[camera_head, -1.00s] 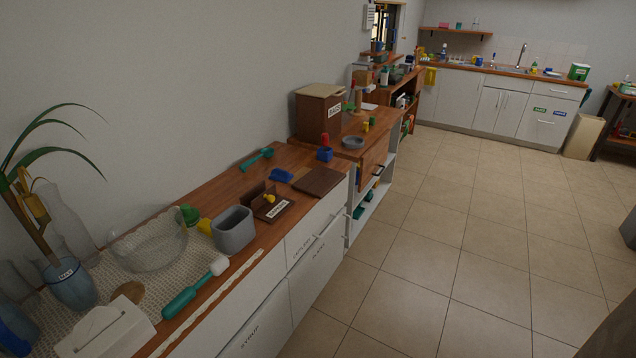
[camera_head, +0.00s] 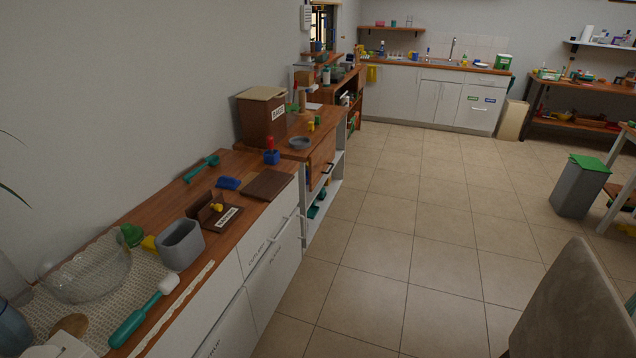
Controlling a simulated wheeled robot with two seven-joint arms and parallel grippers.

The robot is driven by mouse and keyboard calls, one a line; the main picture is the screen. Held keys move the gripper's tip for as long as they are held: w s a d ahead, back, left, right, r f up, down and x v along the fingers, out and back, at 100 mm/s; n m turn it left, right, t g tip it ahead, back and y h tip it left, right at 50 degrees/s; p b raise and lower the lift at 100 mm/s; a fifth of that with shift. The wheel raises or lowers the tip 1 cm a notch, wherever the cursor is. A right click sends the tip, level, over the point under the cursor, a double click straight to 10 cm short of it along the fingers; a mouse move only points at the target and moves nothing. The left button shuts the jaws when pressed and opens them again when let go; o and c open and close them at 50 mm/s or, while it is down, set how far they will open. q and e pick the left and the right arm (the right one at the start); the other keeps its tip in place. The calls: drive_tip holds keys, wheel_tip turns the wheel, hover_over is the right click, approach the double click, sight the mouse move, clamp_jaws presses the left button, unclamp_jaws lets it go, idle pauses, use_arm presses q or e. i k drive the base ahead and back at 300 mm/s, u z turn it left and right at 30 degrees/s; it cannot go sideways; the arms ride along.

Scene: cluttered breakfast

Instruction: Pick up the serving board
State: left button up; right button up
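A flat dark brown wooden board (camera_head: 268,184) lies on the wooden counter (camera_head: 165,203), near its far right corner. It looks like the serving board, but I cannot be sure at this size. A blue brush-like item (camera_head: 228,183) lies just left of it, and a small brown holder with a label (camera_head: 222,215) stands in front of it. Neither of my grippers is in view.
A grey bin-like container (camera_head: 180,244), a glass bowl (camera_head: 88,272) and a teal-handled mallet (camera_head: 143,312) crowd the near counter. A chair (camera_head: 572,305) stands at the lower right. Tiled floor (camera_head: 400,220) lies open between the counter and the chair.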

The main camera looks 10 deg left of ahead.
sight(268, 184)
drive_tip(key=z, duration=0.15)
drive_tip(key=i, duration=1.3)
drive_tip(key=u, duration=2.2)
